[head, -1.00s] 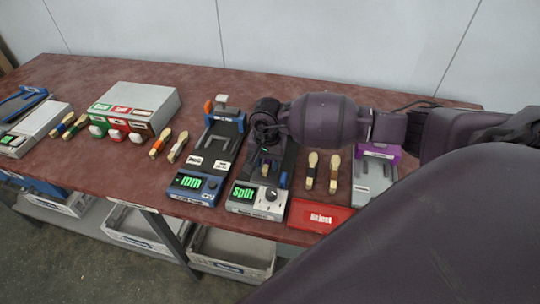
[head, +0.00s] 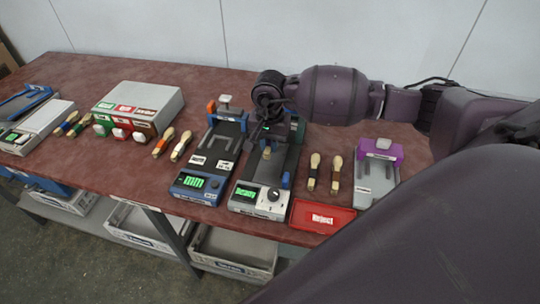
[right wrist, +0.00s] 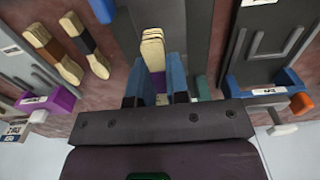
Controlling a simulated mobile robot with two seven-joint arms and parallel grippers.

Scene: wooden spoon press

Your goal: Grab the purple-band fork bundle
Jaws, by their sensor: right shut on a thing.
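The purple-band fork bundle (right wrist: 153,50) stands out between the fingers in the right wrist view, its pale wooden end pointing away from the gripper. Its purple band shows low between the fingers. My right gripper (right wrist: 156,82) is shut on it, with a blue finger on each side. In the head view my right gripper (head: 266,138) is over the press with the lit display (head: 259,198), and the bundle's pale end (head: 267,153) shows just below it. I cannot tell whether the bundle touches the press. My left gripper is not in view.
Two dark-banded bundles (head: 324,174) lie right of the press, behind the red reject tray (head: 322,216). A purple-topped device (head: 378,165) stands further right. A blue-fronted device (head: 213,160) stands close on the left. Further left are more bundles (head: 171,143) and a grey button box (head: 140,105).

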